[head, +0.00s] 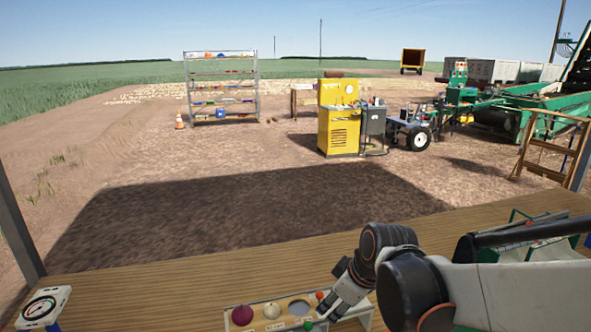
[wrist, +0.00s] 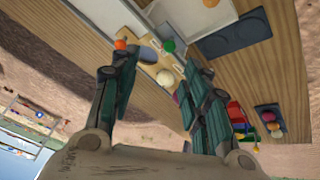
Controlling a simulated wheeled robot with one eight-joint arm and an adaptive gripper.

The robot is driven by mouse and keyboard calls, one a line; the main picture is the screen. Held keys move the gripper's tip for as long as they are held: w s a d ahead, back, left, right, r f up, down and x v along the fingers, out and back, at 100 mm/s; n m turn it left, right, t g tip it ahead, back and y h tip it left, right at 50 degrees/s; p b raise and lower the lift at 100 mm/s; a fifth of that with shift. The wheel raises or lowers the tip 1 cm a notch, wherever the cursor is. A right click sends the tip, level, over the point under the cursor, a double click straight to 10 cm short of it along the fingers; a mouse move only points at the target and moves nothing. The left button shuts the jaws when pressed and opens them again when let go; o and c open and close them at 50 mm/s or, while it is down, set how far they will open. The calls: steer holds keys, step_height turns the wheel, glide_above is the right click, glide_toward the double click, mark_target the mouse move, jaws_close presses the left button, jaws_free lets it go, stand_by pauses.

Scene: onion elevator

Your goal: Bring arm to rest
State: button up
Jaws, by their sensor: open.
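My gripper (wrist: 158,85) is open, with its two dark green fingers spread apart and nothing visible between them. In the head view my arm comes in from the right and bends down over the wooden deck (head: 180,275); its wrist end hides part of a small board. The board (head: 262,325) carries a red-purple onion (head: 242,315), a pale onion (head: 272,310) and a grey round spot (head: 299,308). The pale onion also shows beyond the fingers in the wrist view (wrist: 165,77). The gripper looks apart from it.
An orange ball (wrist: 121,44) and a green ball (wrist: 168,46) are by the fingers. A dial gauge (head: 44,305) is at the deck's left. A green-framed tray (head: 535,228) lies at right, near my arm. Outside stand a shelf (head: 222,88) and a yellow cabinet (head: 338,130). The deck's middle-left is clear.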

steer(key=s+d+r+m+t+h, duration=0.1)
steer(key=s+d+r+m, duration=0.2)
steer(key=s+d+m, duration=0.2)
steer(key=s+d+r+m+t+h, duration=0.1)
steer(key=s+d+r+m, duration=0.2)
steer(key=s, duration=0.8)
steer(key=d+m, duration=0.2)
steer(key=d, duration=0.1)
steer(key=shift+m+t+h, duration=0.3)
steer(key=shift+t, duration=0.1)
